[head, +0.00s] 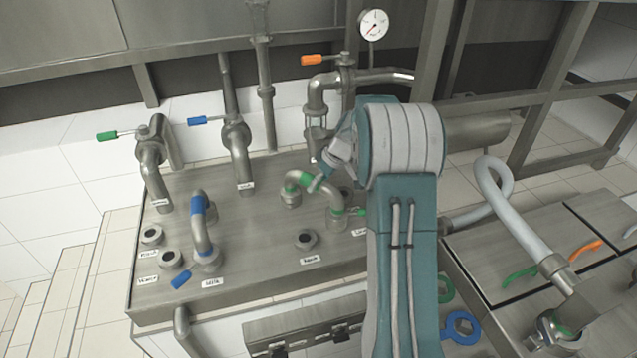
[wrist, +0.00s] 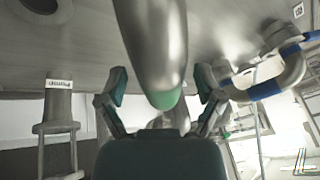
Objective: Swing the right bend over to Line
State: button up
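The right bend (head: 318,188) is a grey curved pipe with green bands. It rises from a fitting on the steel panel, and its other end is over a port to the left. My gripper (head: 318,176) is at the bend's upper left part, with my arm partly covering the bend's right side. In the wrist view my gripper (wrist: 162,92) is open, one finger on each side of the bend (wrist: 157,45) and its green band, with gaps showing. The label for Line cannot be read clearly; labels near the bend's base are partly hidden by my arm.
A blue-banded bend (head: 204,225) stands to the left, also in the wrist view (wrist: 282,70). An open port (head: 306,239) lies in front. Taps with green (head: 107,136), blue (head: 197,120) and orange (head: 312,60) handles stand behind. A pale hose (head: 510,205) is at right.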

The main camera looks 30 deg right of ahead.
jog(key=v, duration=1.2)
dwell(1.1)
